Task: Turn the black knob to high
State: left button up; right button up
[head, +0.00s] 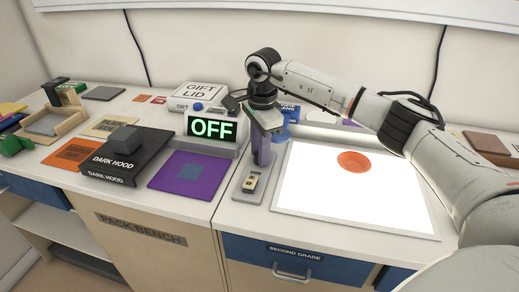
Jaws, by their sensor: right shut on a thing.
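My right gripper (262,152) points down over a narrow grey plate (245,197), between the lit sign and the bright white panel. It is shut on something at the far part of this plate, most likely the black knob. The fingers hide the knob, so its pointer and setting cannot be read. A small pale piece with dark marks (250,183) sits on the near part of the plate. The lit sign (212,128) just to the left reads OFF in green. My left gripper is not in view.
A glowing white panel (300,195) bears an orange disc (353,161) to the right. A purple mat (162,183) and a black box marked DARK HOOD (122,158) lie to the left. A white GIFT LID box (184,95) stands behind the sign.

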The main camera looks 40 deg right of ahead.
jog(key=shift+n+p, duration=0.45)
jog(key=shift+n, duration=2.05)
jog(key=shift+y, duration=0.3)
jog(key=o, duration=1.1)
jog(key=shift+s, duration=0.1)
jog(key=shift+c, duration=0.2)
notch_tip(320, 180, up, 10)
jog(key=shift+s+d+r+b, duration=0.2)
jog(key=shift+s+r+b, duration=0.1)
jog(key=shift+s, duration=0.1)
jog(key=shift+f, duration=0.1)
